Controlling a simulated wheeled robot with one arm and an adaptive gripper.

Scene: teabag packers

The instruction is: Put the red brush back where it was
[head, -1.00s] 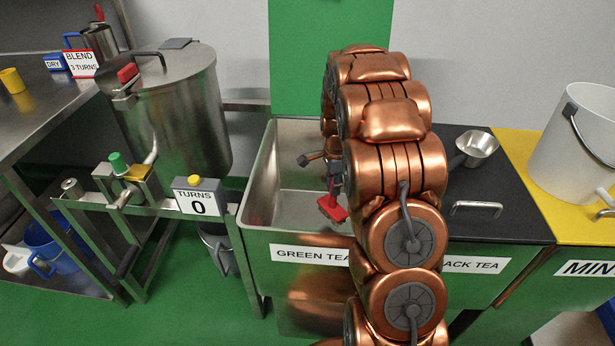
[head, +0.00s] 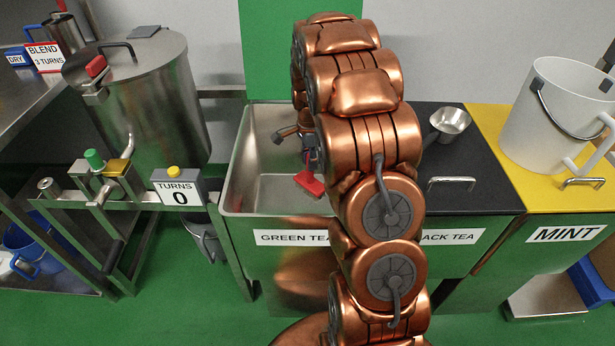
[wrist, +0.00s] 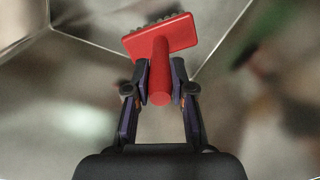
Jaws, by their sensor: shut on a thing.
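The red brush (wrist: 160,45) is in my gripper (wrist: 160,85) in the wrist view. My gripper is shut on its round handle, and the wide head with dark bristles points away from the fingers. In the head view the brush (head: 309,183) hangs over the open steel bin labelled green tea (head: 228,185). My gripper (head: 308,160) is partly hidden there by my copper arm. Blurred steel walls show beyond the brush in the wrist view.
Right of my arm is a black lid (head: 455,180) with a steel scoop (head: 450,122). A yellow lid (head: 540,208) bears a white bucket (head: 550,115). At left stand a steel drum (head: 150,95) and a turns counter (head: 178,188). Green floor is clear in front.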

